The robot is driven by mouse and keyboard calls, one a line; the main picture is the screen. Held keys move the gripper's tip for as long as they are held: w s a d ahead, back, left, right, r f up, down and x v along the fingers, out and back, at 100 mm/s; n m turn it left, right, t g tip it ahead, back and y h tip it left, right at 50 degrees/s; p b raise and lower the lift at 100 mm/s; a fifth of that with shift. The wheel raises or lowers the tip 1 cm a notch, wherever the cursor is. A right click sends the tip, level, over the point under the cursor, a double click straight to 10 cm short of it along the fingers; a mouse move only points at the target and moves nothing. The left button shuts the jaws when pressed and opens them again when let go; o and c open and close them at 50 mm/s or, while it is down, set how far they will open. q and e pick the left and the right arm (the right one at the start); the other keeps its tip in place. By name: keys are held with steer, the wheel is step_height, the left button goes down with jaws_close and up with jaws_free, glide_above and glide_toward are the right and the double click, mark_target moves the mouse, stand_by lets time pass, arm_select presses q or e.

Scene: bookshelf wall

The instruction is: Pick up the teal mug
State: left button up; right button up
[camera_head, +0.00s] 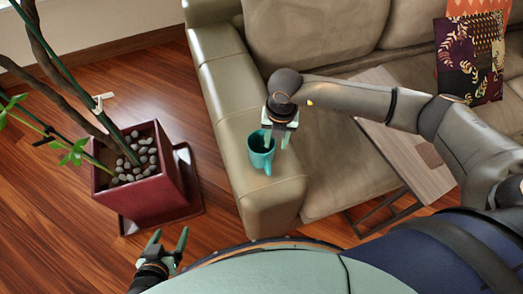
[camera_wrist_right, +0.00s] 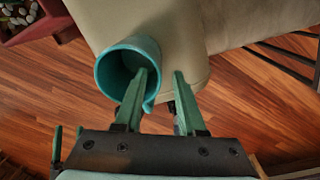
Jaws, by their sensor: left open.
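The teal mug (camera_head: 259,155) stands on the sofa's armrest (camera_head: 232,95) in the head view. It also shows in the right wrist view (camera_wrist_right: 112,66), with its open top toward the camera. My right gripper (camera_head: 277,138) is at the mug's rim. In the right wrist view, its fingers (camera_wrist_right: 160,76) are apart, one over the mug's opening and the other outside the wall. Contact with the mug cannot be told. My left gripper (camera_head: 168,247) is open and empty, low over the wooden floor, away from the mug.
A red square planter (camera_head: 140,188) with pebbles and a plant stands left of the sofa. A small side table (camera_head: 408,158) is right of the mug, near the seat. A patterned cushion (camera_head: 470,60) leans on the sofa's right. Wooden floor (camera_head: 60,210) is clear at the lower left.

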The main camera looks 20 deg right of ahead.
step_height(320, 180, down, 6)
steer(key=shift+w+a+r, duration=0.1)
steer(key=shift+a+r, duration=0.05)
steer(key=shift+c, duration=0.2)
jaws_close()
steer(key=shift+r, duration=0.1)
stand_by(1.3)
